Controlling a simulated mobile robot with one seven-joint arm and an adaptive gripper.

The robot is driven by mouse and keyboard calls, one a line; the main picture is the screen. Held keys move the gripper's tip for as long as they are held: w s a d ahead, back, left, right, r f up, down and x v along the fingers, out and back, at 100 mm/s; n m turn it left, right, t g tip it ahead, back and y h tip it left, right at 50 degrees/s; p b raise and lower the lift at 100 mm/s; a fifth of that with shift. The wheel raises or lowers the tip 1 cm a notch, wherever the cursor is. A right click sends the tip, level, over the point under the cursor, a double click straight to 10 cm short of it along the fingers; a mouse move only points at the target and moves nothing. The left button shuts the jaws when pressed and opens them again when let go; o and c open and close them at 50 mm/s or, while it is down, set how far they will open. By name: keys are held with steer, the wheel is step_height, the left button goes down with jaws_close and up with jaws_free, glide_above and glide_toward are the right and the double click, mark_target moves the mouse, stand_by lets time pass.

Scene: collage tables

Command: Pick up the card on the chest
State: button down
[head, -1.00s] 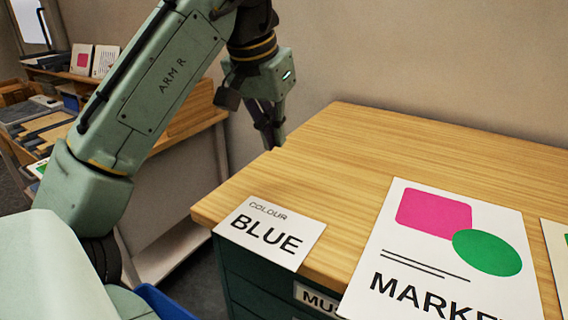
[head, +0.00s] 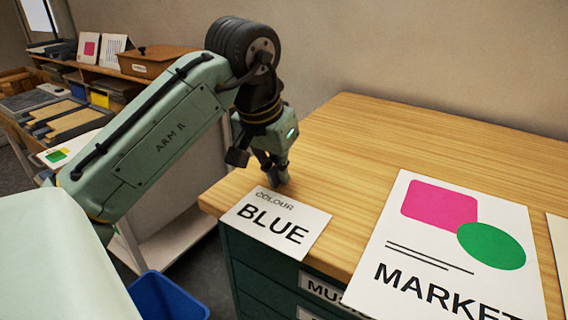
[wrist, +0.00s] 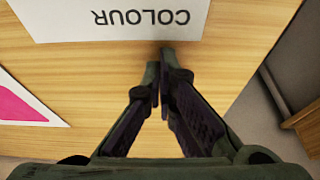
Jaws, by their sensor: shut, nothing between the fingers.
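The card (head: 275,222) is white with the words "COLOUR BLUE". It lies flat at the front left corner of the wooden chest top (head: 350,140), and its front edge reaches the chest's edge. In the wrist view the card (wrist: 120,32) shows upside down at the top, with only "COLOUR" readable. My gripper (head: 274,180) is shut and empty, pointing down just behind the card's back edge. In the wrist view the fingertips (wrist: 167,55) nearly meet the card's edge. I cannot tell whether they touch the chest top.
A large "MARKET" poster (head: 450,255) lies right of the card; its corner shows in the wrist view (wrist: 20,105). The chest's dark green drawers (head: 262,275) are below. A blue bin (head: 165,298) stands on the floor at left. Shelves with boards (head: 75,120) stand behind. The chest top's back is clear.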

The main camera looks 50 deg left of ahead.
stand_by(0.3)
steer(key=shift+s+d, duration=0.15)
steer(key=shift+s, duration=0.85)
steer(key=shift+w, duration=0.1)
